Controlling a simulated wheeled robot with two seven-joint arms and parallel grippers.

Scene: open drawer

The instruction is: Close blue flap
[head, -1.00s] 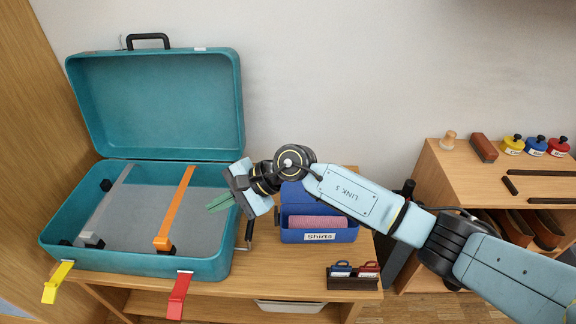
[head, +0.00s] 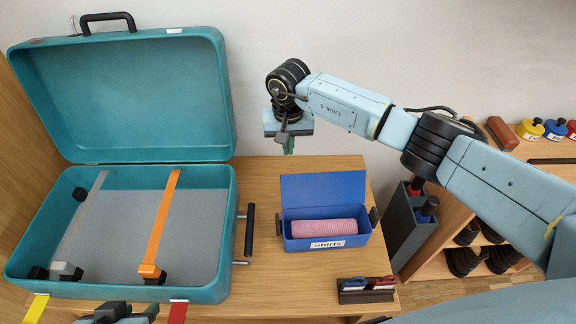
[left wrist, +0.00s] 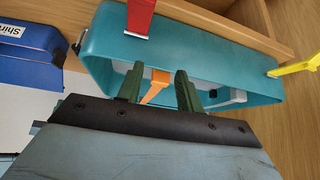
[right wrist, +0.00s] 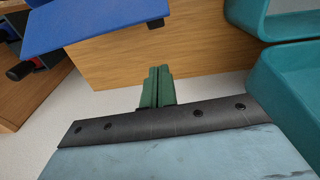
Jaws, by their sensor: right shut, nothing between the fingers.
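The blue flap (head: 322,187) stands raised along the back of the small blue box (head: 300,243) labelled "Shirts", which holds a pink roll (head: 323,226). In the right wrist view, a blue panel (right wrist: 90,22), apparently the flap, shows at upper left. My right gripper (head: 288,146) points down, above and a little left of the flap, apart from it. Its green fingers (right wrist: 156,80) are together and empty. My left gripper, mostly out of the head view at bottom left, has its fingers (left wrist: 157,82) apart and empty, in front of the suitcase.
An open teal suitcase (head: 232,225) with orange (head: 161,220) and grey straps stands left of the box. A black handle bar (head: 249,232) juts from its right side. A dark card holder (head: 366,290) sits in front of the box. Shelves stand at right.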

